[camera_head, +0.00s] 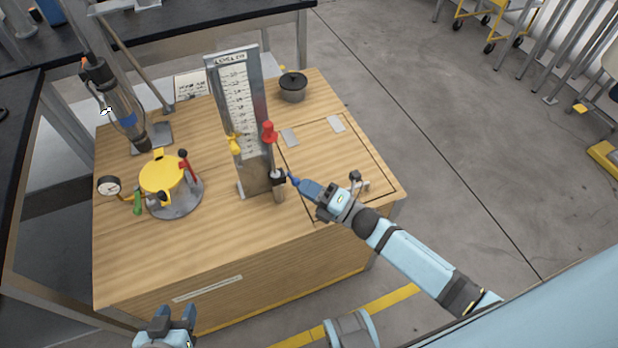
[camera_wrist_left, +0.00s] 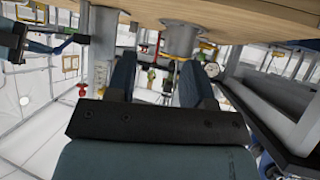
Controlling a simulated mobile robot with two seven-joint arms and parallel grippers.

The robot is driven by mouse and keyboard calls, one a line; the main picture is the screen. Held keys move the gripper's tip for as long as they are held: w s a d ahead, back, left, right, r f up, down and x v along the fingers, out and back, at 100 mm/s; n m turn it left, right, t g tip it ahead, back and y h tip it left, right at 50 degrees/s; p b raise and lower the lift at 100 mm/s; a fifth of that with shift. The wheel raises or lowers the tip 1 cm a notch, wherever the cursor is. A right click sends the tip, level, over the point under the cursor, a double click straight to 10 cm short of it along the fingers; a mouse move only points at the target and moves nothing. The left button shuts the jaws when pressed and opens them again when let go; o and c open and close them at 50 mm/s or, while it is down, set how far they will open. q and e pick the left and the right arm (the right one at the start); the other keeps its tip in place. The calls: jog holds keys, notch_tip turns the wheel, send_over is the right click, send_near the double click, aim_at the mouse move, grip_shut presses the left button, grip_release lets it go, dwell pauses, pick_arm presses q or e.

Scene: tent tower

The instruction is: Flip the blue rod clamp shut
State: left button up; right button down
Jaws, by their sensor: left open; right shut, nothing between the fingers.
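The blue rod clamp shows as a small blue lever (camera_head: 292,177) beside a dark block (camera_head: 278,178) on the upright rod with a red knob (camera_head: 269,131), in front of the tall scale board. Whether it is open or shut is too small to tell. My right gripper (camera_head: 303,185) is shut and empty. Its tip is just right of the blue lever, touching it or very near. My left gripper (camera_head: 177,322) is open and empty, low in front of the table's front left. Its two spread fingers also show in the left wrist view (camera_wrist_left: 160,82).
The scale board (camera_head: 238,110) stands behind the rod. A yellow-topped round device (camera_head: 161,172) with a gauge (camera_head: 109,186) sits at left. A dark pot (camera_head: 292,87) stands at the back, and a small metal fitting (camera_head: 357,183) near my right arm. The table's front left (camera_head: 190,255) is clear.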

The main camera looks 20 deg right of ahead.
jog(key=w+r+m+g+h+p, duration=0.3)
jog(key=w+r+m+g+p, duration=0.1)
jog(key=p, duration=1)
jog(key=shift+w+r+p, duration=0.35)
